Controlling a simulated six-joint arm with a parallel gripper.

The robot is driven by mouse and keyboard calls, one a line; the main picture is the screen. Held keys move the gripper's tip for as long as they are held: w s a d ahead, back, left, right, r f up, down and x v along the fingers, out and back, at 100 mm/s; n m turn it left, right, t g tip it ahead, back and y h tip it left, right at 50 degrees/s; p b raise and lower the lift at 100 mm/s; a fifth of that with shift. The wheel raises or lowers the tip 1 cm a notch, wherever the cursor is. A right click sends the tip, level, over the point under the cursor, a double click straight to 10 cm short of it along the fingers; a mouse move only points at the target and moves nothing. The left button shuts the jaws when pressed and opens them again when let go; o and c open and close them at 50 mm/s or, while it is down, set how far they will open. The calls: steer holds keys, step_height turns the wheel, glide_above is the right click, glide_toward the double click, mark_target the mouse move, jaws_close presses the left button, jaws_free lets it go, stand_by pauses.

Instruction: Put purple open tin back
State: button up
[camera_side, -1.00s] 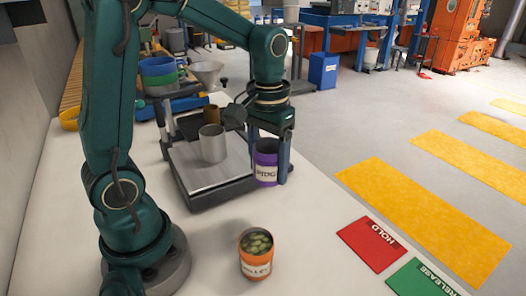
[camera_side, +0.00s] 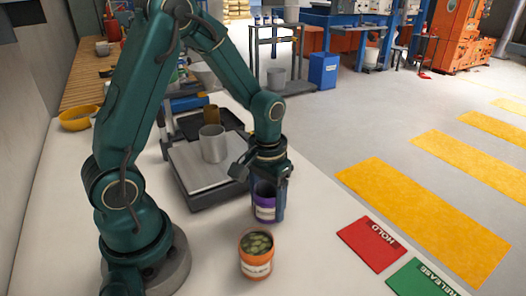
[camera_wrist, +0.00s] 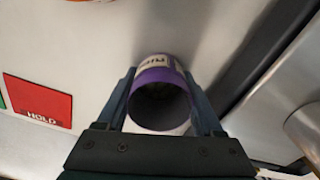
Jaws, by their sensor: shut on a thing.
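The purple open tin (camera_side: 265,207) with a white label is between the fingers of my gripper (camera_side: 268,193) in the side view. It is near the white table, right of the scale's front corner; I cannot tell whether its base touches the table. In the wrist view the purple tin (camera_wrist: 160,100) shows its dark open mouth, with my gripper (camera_wrist: 162,88) shut on it, one finger on each side. I cannot see anything inside the tin.
An orange tin (camera_side: 256,262) with green contents stands in front. Red HOLD (camera_side: 371,244) and green RELEASE (camera_side: 424,279) cards lie at right. White table between is clear.

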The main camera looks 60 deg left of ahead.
steer(key=shift+f, duration=0.15)
steer(key=o, duration=1.5)
steer(key=shift+o, duration=0.2)
step_height(320, 180, up, 11)
steer(key=s+d+r+m+t, duration=0.3)
steer(key=s+d+r+t, duration=0.1)
steer(key=s, duration=0.5)
steer(key=shift+d+m+t, duration=0.2)
steer(key=shift+m+t, duration=0.1)
steer(key=shift+t, duration=0.5)
steer(key=shift+w+r, duration=0.1)
